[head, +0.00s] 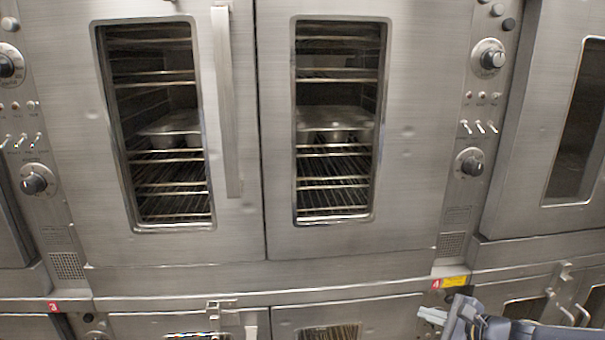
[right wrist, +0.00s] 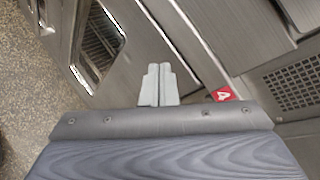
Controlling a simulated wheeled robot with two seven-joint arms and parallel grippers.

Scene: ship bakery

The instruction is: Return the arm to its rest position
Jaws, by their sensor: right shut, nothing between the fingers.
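My right gripper (head: 432,315) is low at the right in the head view, in front of the lower edge of the oven (head: 420,180). In the right wrist view its two light grey fingers (right wrist: 158,85) are together with nothing between them. A red label with a 4 (right wrist: 224,94) shows just right of the fingers there. I cannot tell whether the fingers touch the oven front. My left gripper is in neither view.
The upper oven's two doors are closed, with a long vertical handle (head: 226,105) between the windows. Racks and a pan (head: 335,120) show inside. Knobs (head: 490,58) and switches line both sides. Lower doors (head: 160,324) have latches (head: 566,275). Speckled floor (right wrist: 25,90) shows at left in the wrist view.

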